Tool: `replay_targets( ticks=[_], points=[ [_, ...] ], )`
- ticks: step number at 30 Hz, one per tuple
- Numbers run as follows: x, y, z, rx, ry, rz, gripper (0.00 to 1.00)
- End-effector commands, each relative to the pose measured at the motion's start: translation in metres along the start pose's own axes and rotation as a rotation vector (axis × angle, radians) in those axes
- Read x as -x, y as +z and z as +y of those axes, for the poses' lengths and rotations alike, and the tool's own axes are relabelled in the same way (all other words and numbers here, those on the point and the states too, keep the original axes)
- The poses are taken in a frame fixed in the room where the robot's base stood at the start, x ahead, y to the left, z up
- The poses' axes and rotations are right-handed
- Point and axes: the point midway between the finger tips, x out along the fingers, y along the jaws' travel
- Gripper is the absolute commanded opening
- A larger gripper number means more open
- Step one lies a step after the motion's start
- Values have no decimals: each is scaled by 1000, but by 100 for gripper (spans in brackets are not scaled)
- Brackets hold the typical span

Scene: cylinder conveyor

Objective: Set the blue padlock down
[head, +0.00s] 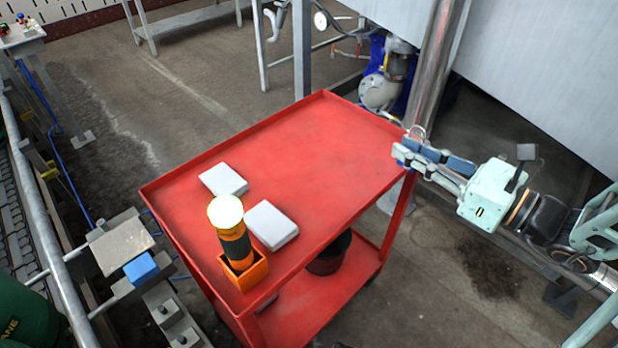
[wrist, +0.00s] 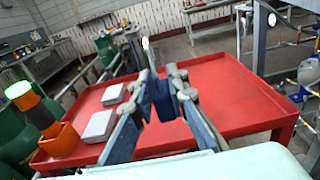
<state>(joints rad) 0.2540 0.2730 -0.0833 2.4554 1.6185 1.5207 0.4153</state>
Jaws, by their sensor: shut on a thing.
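The blue padlock (head: 413,142) is at the tip of my gripper (head: 424,158), its metal shackle pointing up. My gripper is shut on it near the right corner of the red cart (head: 330,135). In the wrist view the padlock (wrist: 164,102) shows as a dark blue block between the fingers of my gripper (wrist: 163,92), with the red cart top (wrist: 225,90) behind it. The fingers hide part of the padlock. I cannot tell whether it touches the cart.
Two white boxes (head: 223,180) (head: 272,225) and an orange holder (head: 243,270) with a black and orange lamp (head: 233,238) stand on the cart's left part. The cart top's middle and right are bare. A raised rim edges it. A metal post (head: 437,65) rises behind the right corner.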

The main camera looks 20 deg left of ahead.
Motion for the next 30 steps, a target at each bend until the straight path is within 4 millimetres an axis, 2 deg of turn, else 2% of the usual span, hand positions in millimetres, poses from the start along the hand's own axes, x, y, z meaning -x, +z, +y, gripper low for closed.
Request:
replay_targets(
  ticks=[5, 8, 17, 21, 24, 30],
  points=[
    [-7, -6, 8, 1, 10, 0, 0],
    [-22, -13, 11, 0, 14, 1, 0],
    [-97, -43, 18, -1, 16, 0, 0],
    [-120, -70, 19, -3, 13, 1, 0],
    [-131, -81, 19, -2, 11, 1, 0],
    [-141, -89, 19, 0, 9, 0, 0]
  ],
)
